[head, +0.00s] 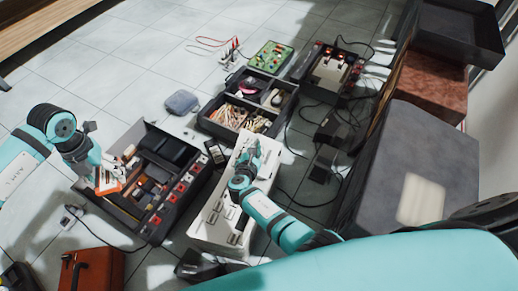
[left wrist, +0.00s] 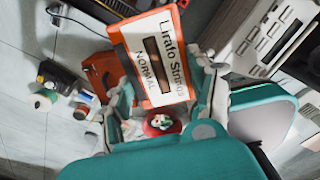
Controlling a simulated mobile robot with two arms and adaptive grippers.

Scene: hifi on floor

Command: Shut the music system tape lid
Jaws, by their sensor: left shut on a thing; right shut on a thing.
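The white music system (head: 212,218) lies on the tiled floor at the centre of the head view. Part of a pale device with grey keys, likely the music system (left wrist: 262,35), shows at the top right of the left wrist view. My right gripper (head: 250,154) is over the music system, shut on a part of it; its fingers hide that part, and I cannot tell how the tape lid stands. My left gripper (head: 114,172) is shut on an orange cassette (left wrist: 154,35) with a white label, held up near the black box at the left.
A black box (head: 155,234) with red switches and small parts lies left of the music system. Behind are a divided tray (head: 205,116), a green board (head: 270,56) and cables. A large grey box (head: 410,150) blocks the right. Open floor lies at the upper left.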

